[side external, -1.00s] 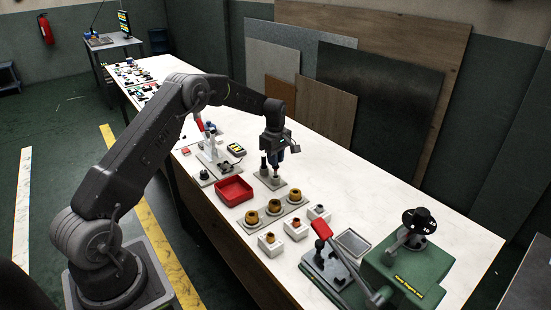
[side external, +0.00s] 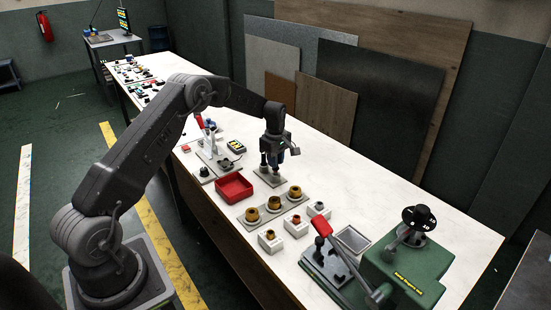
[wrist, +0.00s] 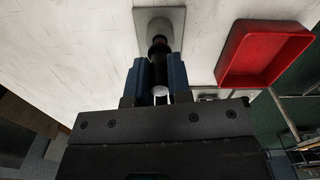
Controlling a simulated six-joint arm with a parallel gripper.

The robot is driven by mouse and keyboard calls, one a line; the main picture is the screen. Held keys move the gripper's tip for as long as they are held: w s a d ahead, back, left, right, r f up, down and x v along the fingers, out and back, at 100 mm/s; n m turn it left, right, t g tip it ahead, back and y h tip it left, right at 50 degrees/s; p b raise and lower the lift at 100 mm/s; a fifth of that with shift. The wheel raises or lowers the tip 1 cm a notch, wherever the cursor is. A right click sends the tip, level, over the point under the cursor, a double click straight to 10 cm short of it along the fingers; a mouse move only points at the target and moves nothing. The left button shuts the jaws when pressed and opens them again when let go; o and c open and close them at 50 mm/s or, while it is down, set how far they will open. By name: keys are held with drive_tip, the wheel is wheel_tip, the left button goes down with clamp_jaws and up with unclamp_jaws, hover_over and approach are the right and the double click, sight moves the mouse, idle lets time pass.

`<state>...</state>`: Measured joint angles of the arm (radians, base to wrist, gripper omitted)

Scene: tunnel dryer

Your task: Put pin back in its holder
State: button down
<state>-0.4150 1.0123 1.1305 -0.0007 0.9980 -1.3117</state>
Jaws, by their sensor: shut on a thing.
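My gripper (side external: 280,158) points down over a small grey plate (side external: 271,179) near the middle of the bench. In the wrist view its two blue fingers (wrist: 160,85) are closed around a slim piece with a pale, shiny end, which I take to be the pin (wrist: 160,92). A dark post (wrist: 158,48) stands on the plate (wrist: 172,16) just beyond the fingertips. In the side view a dark post (side external: 263,160) shows left of the fingers. The fingers hide much of the pin, and I cannot tell whether its lower end touches the holder.
A red open tray (side external: 234,187) lies close by, also in the wrist view (wrist: 262,52). A plate with several brass-coloured rings (side external: 273,203) and white blocks (side external: 269,241) lie nearer the camera. A green machine (side external: 405,270) stands at the right. The bench behind the gripper is clear.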

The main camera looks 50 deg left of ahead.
drive_tip(key=shift+f, duration=1)
drive_tip(key=c, duration=1)
unclamp_jaws()
wheel_tip(320, 180, up, 12)
drive_tip(key=shift+r, duration=0.9)
